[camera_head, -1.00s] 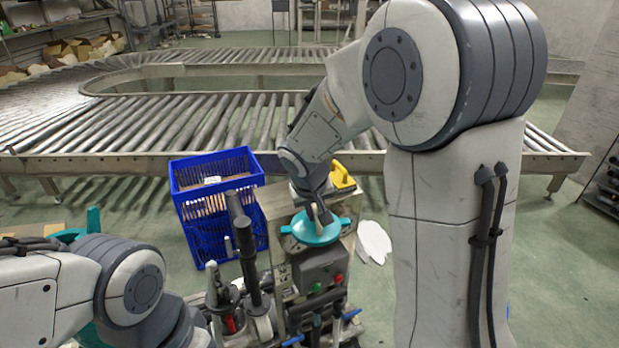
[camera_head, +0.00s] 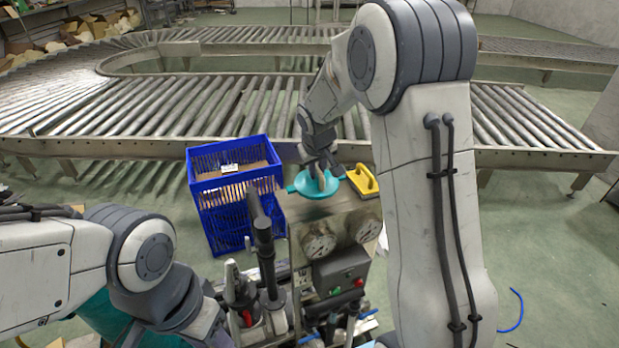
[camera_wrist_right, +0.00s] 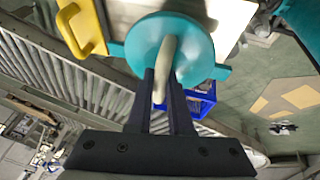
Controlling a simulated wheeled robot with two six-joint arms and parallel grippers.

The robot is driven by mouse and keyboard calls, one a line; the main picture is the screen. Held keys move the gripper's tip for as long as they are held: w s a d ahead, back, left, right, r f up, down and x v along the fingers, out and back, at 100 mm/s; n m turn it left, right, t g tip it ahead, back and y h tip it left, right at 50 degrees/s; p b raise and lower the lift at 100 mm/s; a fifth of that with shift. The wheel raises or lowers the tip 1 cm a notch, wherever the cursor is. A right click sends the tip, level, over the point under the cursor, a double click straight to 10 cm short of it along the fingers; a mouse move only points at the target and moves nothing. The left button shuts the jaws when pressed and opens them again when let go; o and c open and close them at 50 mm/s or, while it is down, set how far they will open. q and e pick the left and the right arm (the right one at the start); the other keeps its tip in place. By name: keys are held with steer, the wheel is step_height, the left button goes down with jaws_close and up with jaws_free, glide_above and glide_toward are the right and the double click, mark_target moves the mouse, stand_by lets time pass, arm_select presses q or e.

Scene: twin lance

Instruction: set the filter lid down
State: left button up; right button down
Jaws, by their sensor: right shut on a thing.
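The filter lid is a teal disc (camera_head: 302,187) with side tabs and a pale upright handle. My right gripper (camera_head: 321,172) is shut on that handle from above. The right wrist view shows the lid (camera_wrist_right: 195,50) lying flat below the fingers (camera_wrist_right: 163,85), over the pale top plate (camera_wrist_right: 127,14) of the machine. The lid is at the back left of the machine's top (camera_head: 325,209). Whether it touches the plate or hovers just above, I cannot tell. My left arm shows at lower left; its gripper is out of view.
A yellow handled piece (camera_head: 362,181) sits close to the right of the lid. A blue crate (camera_head: 233,212) stands to the left. Gauges (camera_head: 318,243) and dark upright tools (camera_head: 264,250) are in front. A roller conveyor (camera_head: 180,112) runs behind.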

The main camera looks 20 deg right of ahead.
mark_target(314, 181)
steer(key=shift+w+a+f, duration=0.15)
steer(key=shift+w+f, duration=0.25)
steer(key=shift+w, duration=0.2)
step_height(314, 181, down, 4)
steer(key=shift+r+p, duration=0.1)
steer(key=shift+p, duration=0.2)
steer(key=shift+f+b, duration=0.3)
steer(key=shift+f, duration=0.05)
steer(key=c, duration=0.8)
jaws_free()
steer(key=shift+c, duration=0.2)
steer(key=shift+r, duration=0.1)
